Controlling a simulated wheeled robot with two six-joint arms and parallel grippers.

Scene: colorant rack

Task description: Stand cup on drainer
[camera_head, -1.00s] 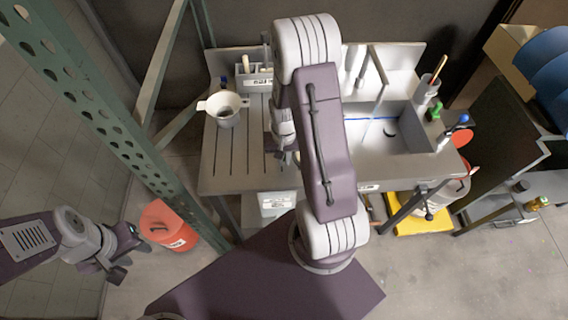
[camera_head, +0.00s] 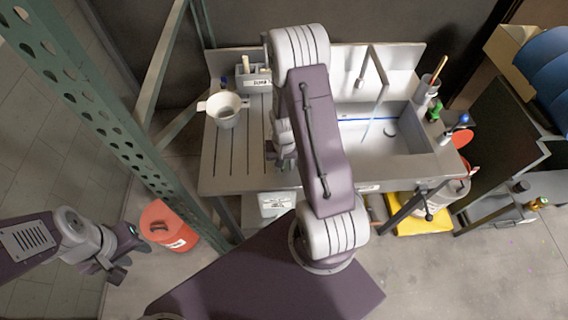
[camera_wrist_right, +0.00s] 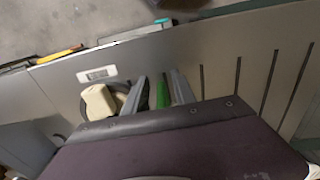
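A white cup-like vessel (camera_head: 227,113) with two side lugs stands upright at the back left of the grooved drainer (camera_head: 222,165); I cannot tell if it is the task's cup. My right gripper (camera_head: 284,162) is low over the drainer's right part, partly hidden by my arm. In the right wrist view its two grey fingers (camera_wrist_right: 158,92) stand apart, with a green thing (camera_wrist_right: 162,95) between or behind them. A cream block-like thing (camera_wrist_right: 98,101) and a dark round shape are beside them. I cannot tell whether anything is gripped. My left gripper (camera_head: 112,270) is open, empty and away from the bench.
The sink basin (camera_head: 385,130) with a tall tap lies right of the drainer. A caddy (camera_head: 256,76) stands at the back. A holder with a brush (camera_head: 425,90) and a green bottle (camera_head: 433,111) are at the right. A green post (camera_head: 110,130) and an orange bucket (camera_head: 167,226) are at the left.

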